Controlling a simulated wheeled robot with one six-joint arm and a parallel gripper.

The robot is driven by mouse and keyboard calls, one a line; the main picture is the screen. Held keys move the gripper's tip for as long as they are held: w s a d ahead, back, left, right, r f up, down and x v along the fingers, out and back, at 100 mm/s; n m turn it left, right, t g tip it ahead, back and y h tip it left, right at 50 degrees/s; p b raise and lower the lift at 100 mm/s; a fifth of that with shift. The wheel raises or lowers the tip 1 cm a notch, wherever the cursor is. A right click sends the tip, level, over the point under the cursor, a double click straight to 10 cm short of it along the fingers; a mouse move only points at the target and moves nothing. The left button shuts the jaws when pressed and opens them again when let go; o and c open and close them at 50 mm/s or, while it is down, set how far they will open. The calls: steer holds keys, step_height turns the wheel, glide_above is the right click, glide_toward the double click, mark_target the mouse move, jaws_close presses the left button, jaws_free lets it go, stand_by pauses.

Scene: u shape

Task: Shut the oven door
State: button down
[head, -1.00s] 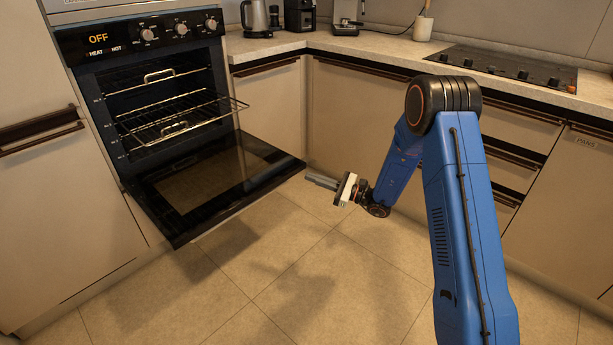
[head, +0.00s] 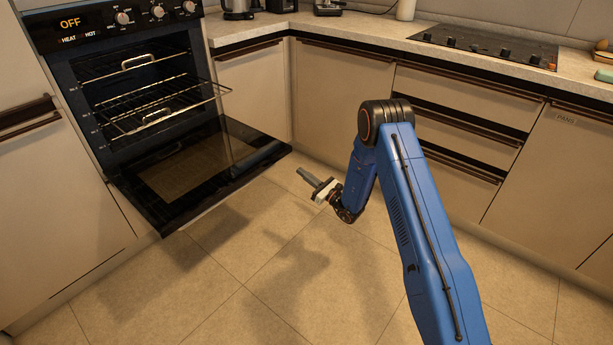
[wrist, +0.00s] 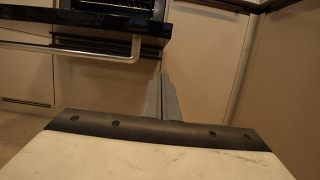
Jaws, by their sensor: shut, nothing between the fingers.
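The black oven (head: 140,70) is built into the cabinets at the left of the head view. Its glass door (head: 205,165) is folded down, lying about level and fully open. In the wrist view the door (wrist: 80,22) shows edge-on at the upper left, with its pale bar handle (wrist: 75,50) below it. My gripper (head: 305,174) is shut and empty, low over the floor just right of the door's outer right corner and apart from it. Its closed fingers (wrist: 158,95) point toward the cabinets in the wrist view.
One wire rack (head: 165,105) sticks out of the oven cavity above the door. Cabinets and drawers (head: 460,130) line the back and right under a counter with a black hob (head: 485,45). The tiled floor (head: 240,270) in front is clear.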

steer(key=w+a+r, duration=0.4)
steer(key=r, duration=0.1)
steer(key=shift+a+r, duration=0.25)
steer(key=shift+r, duration=0.15)
stand_by(0.3)
